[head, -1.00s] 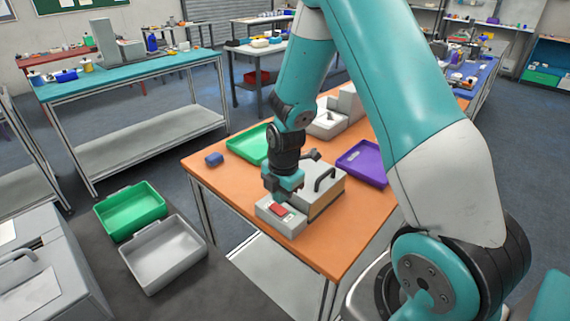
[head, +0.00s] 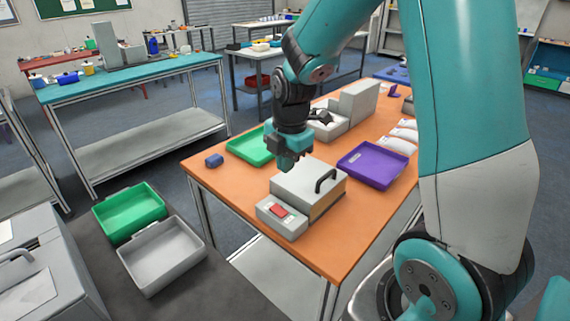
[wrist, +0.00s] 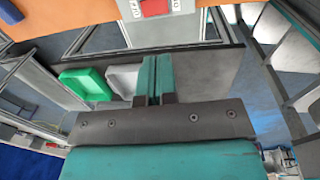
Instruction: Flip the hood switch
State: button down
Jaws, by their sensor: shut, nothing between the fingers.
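The hood is a light grey box (head: 305,186) with a dark handle on its lid, on the orange table. The red switch (head: 279,210) sits on the grey panel at the box's front. It also shows at the top edge of the wrist view (wrist: 154,7). I cannot tell which way the switch is tipped. My gripper (head: 287,167) is shut and empty, above the back left of the hood and apart from the switch. Its closed fingers (wrist: 153,82) point up towards the switch in the wrist view.
A green tray (head: 237,152) and a small blue object (head: 214,160) lie left of the hood. A purple tray (head: 372,183) lies to the right, with white packets (head: 400,146) behind it. Green (head: 128,226) and grey (head: 163,278) bins stand on the dark surface at front left.

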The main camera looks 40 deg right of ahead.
aim_at(277, 206)
jog(key=shift+w+d+t+b, duration=0.25)
jog(key=shift+w+b, duration=0.55)
jog(key=shift+b, duration=0.4)
jog(key=f+p, duration=0.1)
jog(key=f, duration=0.3)
jog(key=w+f+p, duration=0.1)
jog(key=f, duration=0.4)
jog(key=w+f+p, duration=0.1)
jog(key=f, duration=0.4)
jog(key=shift+a, duration=0.25)
